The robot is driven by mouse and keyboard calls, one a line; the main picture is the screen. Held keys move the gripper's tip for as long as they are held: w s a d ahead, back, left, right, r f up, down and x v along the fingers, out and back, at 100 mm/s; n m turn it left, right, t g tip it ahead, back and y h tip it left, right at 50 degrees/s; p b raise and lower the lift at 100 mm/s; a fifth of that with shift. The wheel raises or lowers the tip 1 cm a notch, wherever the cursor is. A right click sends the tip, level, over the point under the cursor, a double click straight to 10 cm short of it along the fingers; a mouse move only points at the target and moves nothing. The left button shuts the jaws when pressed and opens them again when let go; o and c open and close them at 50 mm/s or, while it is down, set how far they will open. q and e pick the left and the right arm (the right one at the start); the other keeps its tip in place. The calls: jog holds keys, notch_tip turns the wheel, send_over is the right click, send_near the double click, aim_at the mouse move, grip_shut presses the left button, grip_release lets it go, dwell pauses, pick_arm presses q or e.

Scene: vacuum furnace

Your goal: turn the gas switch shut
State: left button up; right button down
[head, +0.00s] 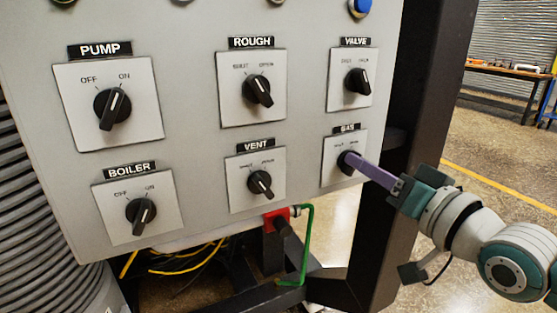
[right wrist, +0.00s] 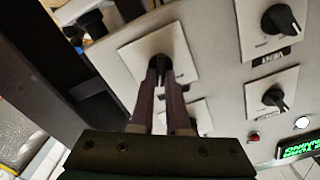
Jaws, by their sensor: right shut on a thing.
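The gas switch (head: 346,161) is a black rotary knob on a white plate at the lower right of the grey panel, under a black GAS label. My right gripper (head: 352,159) reaches in from the right, and its purple fingers are shut on the knob. The fingers hide much of the knob, so its pointer's direction cannot be told. In the right wrist view, the two fingers of my right gripper (right wrist: 162,72) meet on either side of the black gas knob (right wrist: 159,62). My left gripper is not in view.
The vent knob (head: 260,184) is left of the gas switch and the valve knob (head: 357,82) is above it. A dark frame post (head: 413,90) stands close to the right of the panel. A red fitting with a green pipe (head: 308,240) lies below.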

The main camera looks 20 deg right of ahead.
jog(key=shift+n, duration=0.3)
jog(key=shift+a+n+p, duration=0.15)
jog(key=shift+n+p, duration=0.45)
jog(key=shift+n, duration=2.2)
jog(key=shift+a+n+p, duration=0.15)
jog(key=shift+n+p, duration=0.45)
jog(key=shift+n, duration=2.2)
jog(key=c, duration=0.9)
grip_release()
